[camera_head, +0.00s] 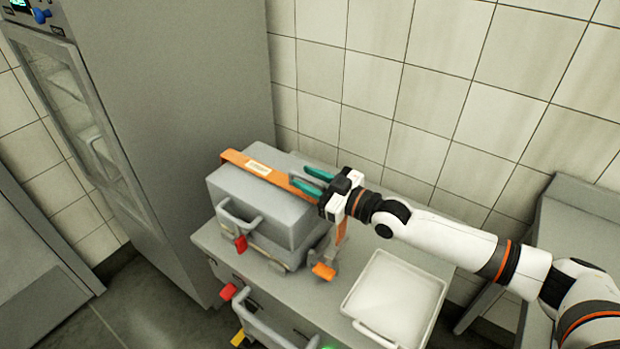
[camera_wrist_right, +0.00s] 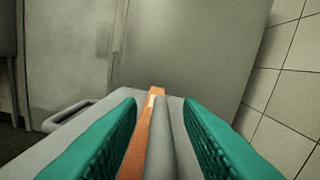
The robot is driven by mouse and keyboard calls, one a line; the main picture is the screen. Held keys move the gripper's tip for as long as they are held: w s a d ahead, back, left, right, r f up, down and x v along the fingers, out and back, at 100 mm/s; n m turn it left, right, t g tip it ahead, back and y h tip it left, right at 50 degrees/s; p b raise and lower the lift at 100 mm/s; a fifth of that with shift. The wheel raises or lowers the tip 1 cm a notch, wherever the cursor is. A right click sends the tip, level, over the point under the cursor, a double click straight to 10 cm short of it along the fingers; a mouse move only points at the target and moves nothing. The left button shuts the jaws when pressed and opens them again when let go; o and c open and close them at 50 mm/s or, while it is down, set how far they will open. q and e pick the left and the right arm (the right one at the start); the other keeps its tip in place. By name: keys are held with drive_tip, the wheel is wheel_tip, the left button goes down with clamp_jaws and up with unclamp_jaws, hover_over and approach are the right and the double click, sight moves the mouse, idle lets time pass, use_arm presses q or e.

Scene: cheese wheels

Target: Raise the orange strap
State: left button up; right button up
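The orange strap (camera_head: 282,179) with a pale label lies across the top of a grey box (camera_head: 258,205), and a tan band hangs down the box's right side. In the right wrist view the strap (camera_wrist_right: 142,140) runs away from me between my teal fingers. My right gripper (camera_head: 313,180) is at the right end of the box top, its fingers apart, one on each side of the strap. A grey bar (camera_wrist_right: 160,140) also lies between the fingers, right beside the strap. Whether a finger touches the strap is unclear. My left gripper is not in view.
The box stands on a grey cart (camera_head: 325,299), beside a white tray (camera_head: 395,298). A tall grey cabinet (camera_head: 175,110) stands on the left, a tiled wall (camera_head: 400,90) behind. A grey bench (camera_head: 580,222) is at right. An orange-ended clip (camera_head: 323,271) hangs at the box's front right.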

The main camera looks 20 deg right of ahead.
drive_tip(key=shift+f, duration=0.1)
clamp_jaws()
